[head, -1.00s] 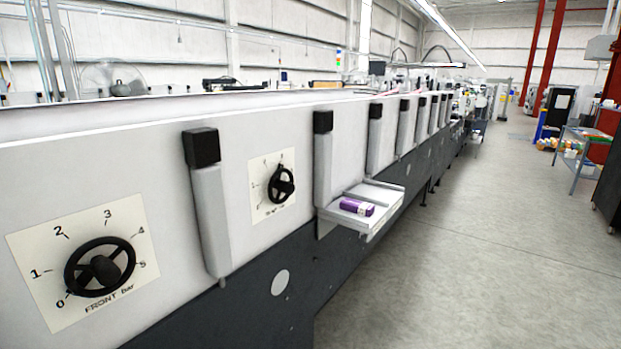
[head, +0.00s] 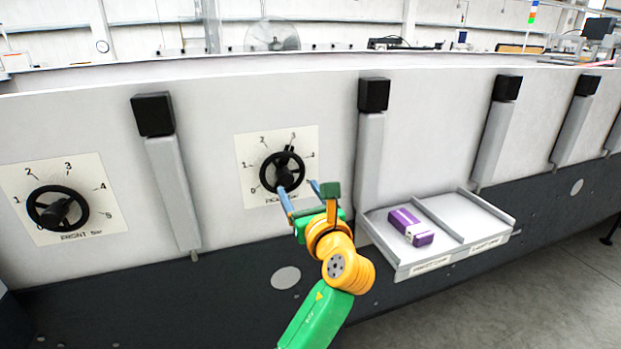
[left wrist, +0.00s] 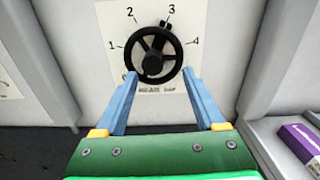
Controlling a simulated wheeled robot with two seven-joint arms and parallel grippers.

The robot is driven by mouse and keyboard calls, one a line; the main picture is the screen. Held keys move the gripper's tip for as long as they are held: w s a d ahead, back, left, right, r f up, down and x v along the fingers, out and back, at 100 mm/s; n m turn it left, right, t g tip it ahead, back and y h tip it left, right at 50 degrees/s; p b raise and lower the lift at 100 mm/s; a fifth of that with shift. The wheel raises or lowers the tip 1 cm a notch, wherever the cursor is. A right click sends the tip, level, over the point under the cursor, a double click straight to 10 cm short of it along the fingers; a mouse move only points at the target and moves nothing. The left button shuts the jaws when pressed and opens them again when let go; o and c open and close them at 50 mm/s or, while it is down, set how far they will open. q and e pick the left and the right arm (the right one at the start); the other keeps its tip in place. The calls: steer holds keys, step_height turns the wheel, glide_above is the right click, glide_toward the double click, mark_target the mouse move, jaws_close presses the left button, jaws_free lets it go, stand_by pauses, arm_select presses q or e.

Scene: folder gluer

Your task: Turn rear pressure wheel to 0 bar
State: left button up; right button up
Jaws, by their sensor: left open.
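The rear pressure wheel (head: 283,169) is a black spoked handwheel on a pale dial plate with printed numbers. It also shows in the left wrist view (left wrist: 145,63), above the word REAR. A dark stub near its upper rim lies close to the 3; the 0 is partly covered by the wheel and a finger. My left gripper (head: 300,187) is in front of the wheel's lower part. Its blue fingers are apart in the left wrist view (left wrist: 160,74), with nothing between them. Whether they touch the rim cannot be told. My right gripper is out of view.
A similar front wheel (head: 57,209) is on the panel at left. Grey posts (head: 369,160) with black caps stand out from the panel on both sides of the rear dial. A grey shelf (head: 470,214) juts out at right, with a purple box (head: 409,227) in its left compartment.

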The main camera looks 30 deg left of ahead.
mark_target(287, 181)
arm_select(q)
steer(key=a, duration=0.1)
steer(key=w+a, duration=0.1)
steer(key=a, duration=0.1)
steer(key=w+a+p, duration=0.1)
steer(key=a, duration=0.1)
steer(key=shift+a, duration=0.25)
steer(key=shift+w, duration=0.3)
steer(key=shift+w+d, duration=0.25)
steer(key=shift+s+a, duration=0.1)
steer(key=shift+s, duration=0.05)
jaws_close()
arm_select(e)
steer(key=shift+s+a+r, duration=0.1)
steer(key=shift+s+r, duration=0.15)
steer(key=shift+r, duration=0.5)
arm_select(q)
steer(key=shift+n, duration=0.3)
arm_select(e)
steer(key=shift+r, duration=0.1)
